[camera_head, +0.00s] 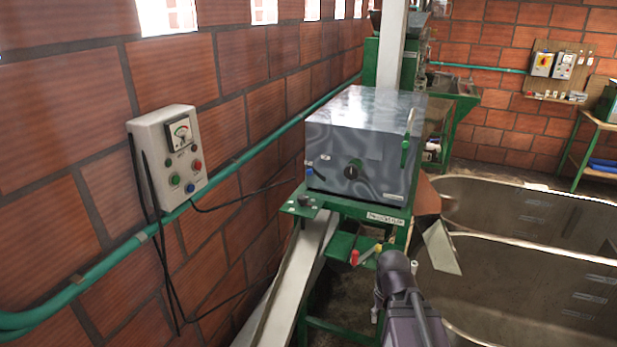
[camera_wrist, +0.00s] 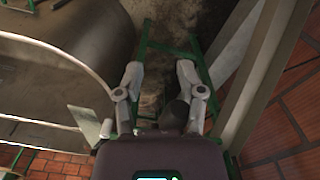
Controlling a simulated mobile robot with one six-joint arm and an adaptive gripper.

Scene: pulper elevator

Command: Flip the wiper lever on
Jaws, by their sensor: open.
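A grey metal machine box (camera_head: 365,145) stands on a green frame. A black knob (camera_head: 352,172) and a blue knob (camera_head: 309,171) are on its front, and a green handle (camera_head: 405,150) is at its right edge. Below are a red-tipped lever (camera_head: 355,257) and a yellow-tipped one (camera_head: 378,247); a black knob (camera_head: 303,200) sits on a green plate. I cannot tell which is the wiper lever. My gripper, partly hidden by my arm, is below the red and yellow tips. In the wrist view my gripper (camera_wrist: 160,75) is open; a dark rounded shape (camera_wrist: 175,113) shows between its fingers, unclear.
A grey control box (camera_head: 168,155) with a gauge and buttons hangs on the brick wall at left, above a green pipe (camera_head: 80,285). A pale sloping chute (camera_head: 290,285) runs below the machine. Large basins (camera_head: 530,290) fill the right.

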